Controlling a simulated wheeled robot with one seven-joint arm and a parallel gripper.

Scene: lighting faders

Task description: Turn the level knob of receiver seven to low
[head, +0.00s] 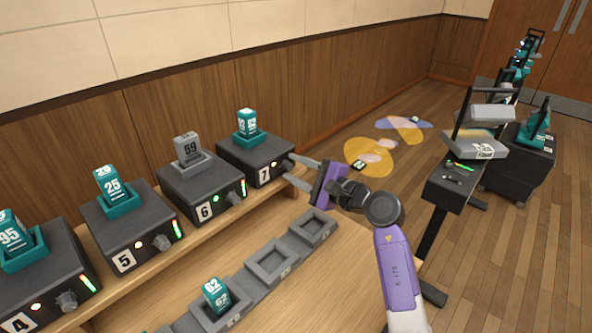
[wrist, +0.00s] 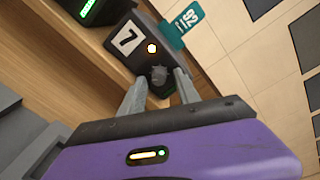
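Receiver seven (head: 250,150) is a dark box with a white 7 label, at the right end of the shelf row. It also shows in the wrist view (wrist: 148,22), with a lit yellow lamp. Its level knob (wrist: 158,75) is a small dark grey knob below that lamp in the wrist view. My gripper (head: 291,169) is at the front of receiver seven. Its two grey fingers are apart, with the tips (wrist: 161,76) on either side of the knob. I cannot tell whether they touch it. The receiver's level bar is not clearly visible.
Receiver six (head: 200,190) stands left of receiver seven, with receivers five (head: 125,225) and four (head: 45,275) beyond. Grey empty holders (head: 270,263) and one holding a teal pack (head: 215,295) lie on the table in front. A black stand (head: 450,185) is at right.

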